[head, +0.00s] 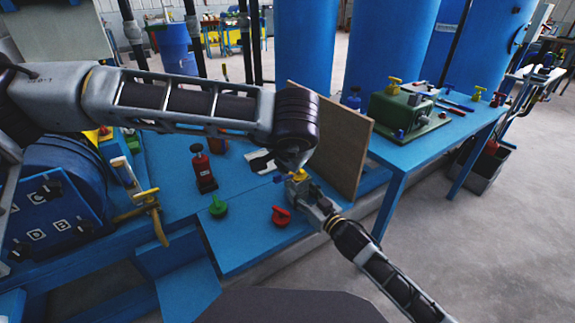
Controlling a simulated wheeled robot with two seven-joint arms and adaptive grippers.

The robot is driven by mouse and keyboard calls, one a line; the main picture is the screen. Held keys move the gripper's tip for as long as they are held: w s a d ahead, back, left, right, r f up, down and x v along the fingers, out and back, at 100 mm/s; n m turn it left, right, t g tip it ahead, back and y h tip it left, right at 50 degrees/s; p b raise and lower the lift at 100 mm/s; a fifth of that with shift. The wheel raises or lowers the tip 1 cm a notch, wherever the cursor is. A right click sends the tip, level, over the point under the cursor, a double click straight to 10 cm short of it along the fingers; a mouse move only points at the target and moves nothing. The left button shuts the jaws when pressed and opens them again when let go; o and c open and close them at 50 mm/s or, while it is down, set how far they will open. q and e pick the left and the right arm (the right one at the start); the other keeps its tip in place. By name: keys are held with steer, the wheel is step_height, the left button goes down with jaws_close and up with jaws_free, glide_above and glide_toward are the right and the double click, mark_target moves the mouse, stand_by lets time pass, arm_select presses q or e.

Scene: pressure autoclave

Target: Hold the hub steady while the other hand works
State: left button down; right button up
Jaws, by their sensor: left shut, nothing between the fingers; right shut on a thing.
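My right gripper (301,188) comes up from the lower right and is shut on a small part at the right end of the blue bench. A yellow piece (300,175) shows at its fingertips and looks like the hub, though its shape is mostly covered. My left gripper (290,167) points down just above the yellow piece, shut and empty. Its fingertips are small and partly lost against the wrist, and I cannot tell whether they touch the yellow piece. A small blue bit (280,179) shows just left of it.
A brown board (343,150) stands upright right behind both grippers. A green handle (218,207), a red handle (281,215) and a red bottle-like item (202,170) are on the blue bench (240,245). A second blue table (400,157) carries a green machine (405,110).

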stand_by(0.3)
steer(key=o, duration=1.4)
steer(key=shift+s+d, duration=0.1)
steer(key=shift+s, duration=0.05)
steer(key=v, duration=1.1)
steer(key=shift+s+d, duration=0.15)
steer(key=shift+s, duration=0.05)
